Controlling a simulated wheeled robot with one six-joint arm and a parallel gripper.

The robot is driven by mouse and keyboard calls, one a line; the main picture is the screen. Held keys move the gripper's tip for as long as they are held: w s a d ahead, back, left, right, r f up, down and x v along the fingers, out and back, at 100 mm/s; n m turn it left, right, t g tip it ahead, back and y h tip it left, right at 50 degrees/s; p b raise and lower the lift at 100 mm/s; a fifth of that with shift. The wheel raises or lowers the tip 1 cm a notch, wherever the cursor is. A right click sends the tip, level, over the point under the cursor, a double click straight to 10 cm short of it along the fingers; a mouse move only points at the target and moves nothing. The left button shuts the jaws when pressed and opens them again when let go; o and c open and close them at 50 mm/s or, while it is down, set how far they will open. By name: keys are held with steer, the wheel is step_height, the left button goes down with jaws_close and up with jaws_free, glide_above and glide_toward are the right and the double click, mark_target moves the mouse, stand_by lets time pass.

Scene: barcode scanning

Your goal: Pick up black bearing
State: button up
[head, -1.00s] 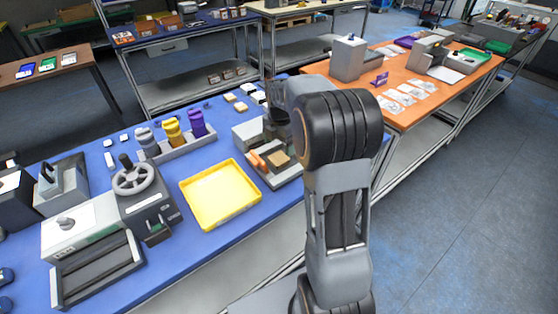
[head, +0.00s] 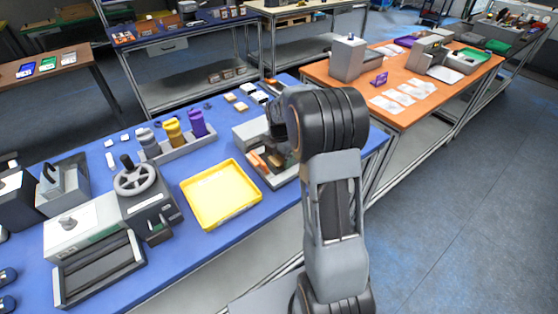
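I cannot make out a black bearing for certain in the head view. A small dark object (head: 207,105) lies on the blue table (head: 236,238) behind the coloured bottles, too small to identify. My arm rises at the centre right, and its large black joint covers the right end of the blue table. The far part of my arm reaches over that end, beside a grey device. My gripper's fingers are hidden behind the arm, so I cannot see whether they hold anything.
An empty yellow tray (head: 222,194) lies near the table's front edge. Behind it, a grey rack (head: 184,147) holds grey, yellow and purple bottles. A handwheel machine (head: 147,198) stands to the left. An orange-topped table (head: 412,98) stands at right; the floor in front is clear.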

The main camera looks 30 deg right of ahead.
steer(key=c, duration=1)
steer(key=shift+r, duration=0.1)
